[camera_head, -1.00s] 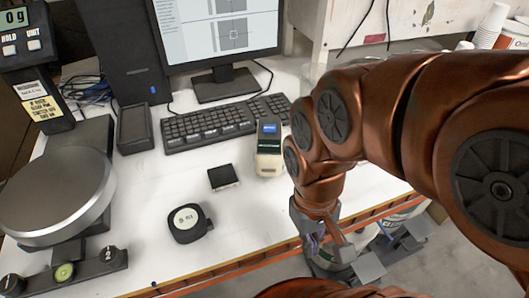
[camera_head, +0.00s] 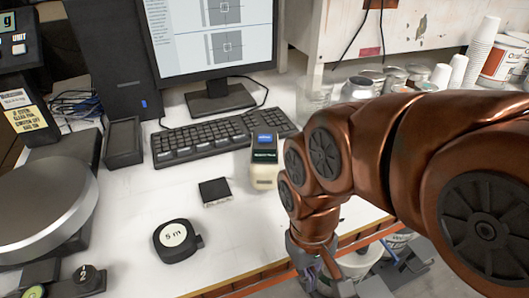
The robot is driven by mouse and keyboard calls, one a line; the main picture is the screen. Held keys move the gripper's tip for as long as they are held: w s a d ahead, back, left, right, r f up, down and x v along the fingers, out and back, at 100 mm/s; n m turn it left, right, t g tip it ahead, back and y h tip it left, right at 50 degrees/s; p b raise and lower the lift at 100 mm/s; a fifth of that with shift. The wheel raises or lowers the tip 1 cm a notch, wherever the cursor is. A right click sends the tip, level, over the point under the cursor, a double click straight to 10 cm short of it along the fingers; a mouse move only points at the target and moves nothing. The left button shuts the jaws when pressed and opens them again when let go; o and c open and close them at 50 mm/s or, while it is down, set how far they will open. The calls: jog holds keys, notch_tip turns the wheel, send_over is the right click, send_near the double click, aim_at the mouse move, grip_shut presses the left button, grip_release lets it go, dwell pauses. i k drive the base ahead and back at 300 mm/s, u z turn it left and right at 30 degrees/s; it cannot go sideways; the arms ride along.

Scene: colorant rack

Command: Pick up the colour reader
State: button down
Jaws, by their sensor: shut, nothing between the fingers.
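The colour reader (camera_head: 264,163) is a small upright-looking handheld device with a cream body, a dark green band and a lit blue screen. It is on the white desk, just in front of the keyboard's right end. My gripper (camera_head: 326,284) points down beyond the desk's front edge, to the right of and nearer than the reader, apart from it. It is shut and empty, and its tips are close to the bottom of the picture. My arm passes just right of the reader, which stays almost fully visible.
A black tape measure (camera_head: 176,240) and a small black square item (camera_head: 214,191) lie left of the reader. Behind are the keyboard (camera_head: 205,140) and monitor stand (camera_head: 219,99). A round scale plate (camera_head: 40,205) fills the left. Cans and cups stand back right.

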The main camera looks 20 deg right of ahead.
aim_at(264, 168)
jog(key=z, duration=2.05)
jog(key=k, duration=1.9)
jog(key=u, duration=2.1)
